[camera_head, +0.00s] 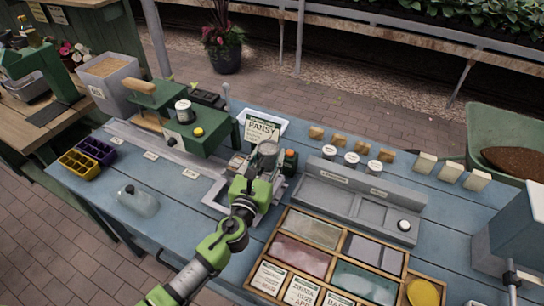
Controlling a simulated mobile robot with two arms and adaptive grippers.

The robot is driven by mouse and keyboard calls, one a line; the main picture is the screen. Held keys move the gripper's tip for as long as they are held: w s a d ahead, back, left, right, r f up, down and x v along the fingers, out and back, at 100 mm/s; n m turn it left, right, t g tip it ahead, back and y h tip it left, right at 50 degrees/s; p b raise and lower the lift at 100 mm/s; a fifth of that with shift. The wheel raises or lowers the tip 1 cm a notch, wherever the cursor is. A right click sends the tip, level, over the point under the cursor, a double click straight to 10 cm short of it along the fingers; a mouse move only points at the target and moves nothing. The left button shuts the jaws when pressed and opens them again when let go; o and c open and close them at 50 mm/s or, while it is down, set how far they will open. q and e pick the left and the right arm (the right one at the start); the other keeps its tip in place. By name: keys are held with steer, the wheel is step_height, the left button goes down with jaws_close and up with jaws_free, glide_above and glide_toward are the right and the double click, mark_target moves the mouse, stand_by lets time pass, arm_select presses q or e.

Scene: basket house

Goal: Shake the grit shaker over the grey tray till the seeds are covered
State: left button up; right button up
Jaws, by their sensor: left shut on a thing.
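My left gripper (264,168) is shut on a grey cylinder (267,149), which looks like the grit shaker. It holds it over the middle of the blue table, in front of a card reading PANSY (262,128). A pale grey tray-like frame (213,197) lies under my gripper and forearm, which hide much of it. I cannot make out seeds or grit in it. Whether the cylinder is tilted is hard to tell. My right gripper is not in view.
A green machine (205,139) stands behind left. A grey stepped rack (345,203) and a wooden compartment box (283,222) lie right of my arm. White-lidded jars (351,159) stand behind the rack.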

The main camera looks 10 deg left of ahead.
mark_target(271, 149)
arm_select(q)
steer(key=shift+w+a, duration=0.15)
steer(key=shift+a, duration=0.3)
steer(key=shift+s+d, duration=0.3)
steer(key=shift+d, duration=0.6)
steer(key=shift+r, duration=0.1)
step_height(271, 149, up, 6)
steer(key=p, duration=0.6)
steer(key=shift+p, duration=0.3)
steer(key=shift+s, duration=0.1)
